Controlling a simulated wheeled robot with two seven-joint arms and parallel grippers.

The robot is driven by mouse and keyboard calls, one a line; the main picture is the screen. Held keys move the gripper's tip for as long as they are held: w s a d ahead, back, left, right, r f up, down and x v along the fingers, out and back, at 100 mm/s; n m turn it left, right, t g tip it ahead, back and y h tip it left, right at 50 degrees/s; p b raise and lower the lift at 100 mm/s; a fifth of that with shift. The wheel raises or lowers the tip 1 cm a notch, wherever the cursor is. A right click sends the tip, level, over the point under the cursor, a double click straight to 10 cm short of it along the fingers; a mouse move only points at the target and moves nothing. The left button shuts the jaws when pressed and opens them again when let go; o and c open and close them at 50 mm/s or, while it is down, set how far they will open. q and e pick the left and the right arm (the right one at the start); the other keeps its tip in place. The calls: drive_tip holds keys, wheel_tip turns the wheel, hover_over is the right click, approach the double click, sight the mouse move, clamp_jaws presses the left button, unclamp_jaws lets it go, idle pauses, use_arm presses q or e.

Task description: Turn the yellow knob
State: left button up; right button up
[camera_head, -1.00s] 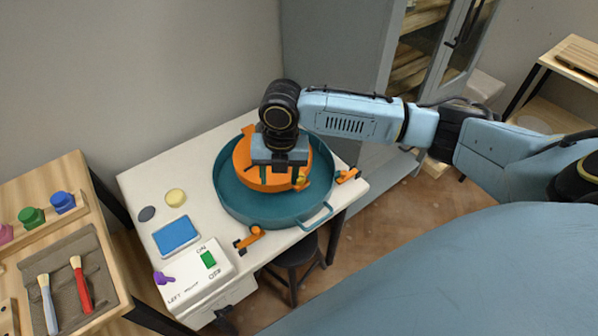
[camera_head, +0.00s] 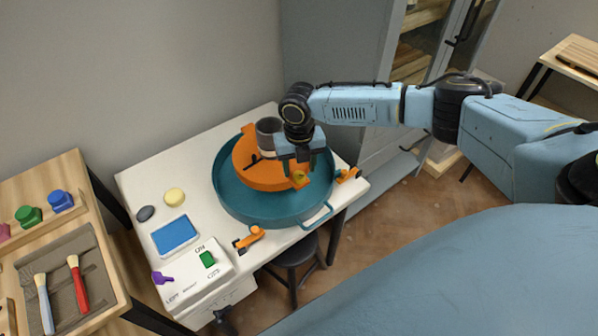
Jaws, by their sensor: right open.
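My left gripper is not in view.
Left of the basin are a control box (camera_head: 195,275) with a green switch and purple lever, a blue pad (camera_head: 174,235), a yellow round piece (camera_head: 174,197) and a dark stone-like piece (camera_head: 145,213). Orange clamps (camera_head: 249,238) flank the basin's near side. A tool bench (camera_head: 62,190) stands left.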

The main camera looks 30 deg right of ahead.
sight(299, 177)
drive_tip(key=shift+f, duration=1.3)
drive_tip(key=c, duration=1)
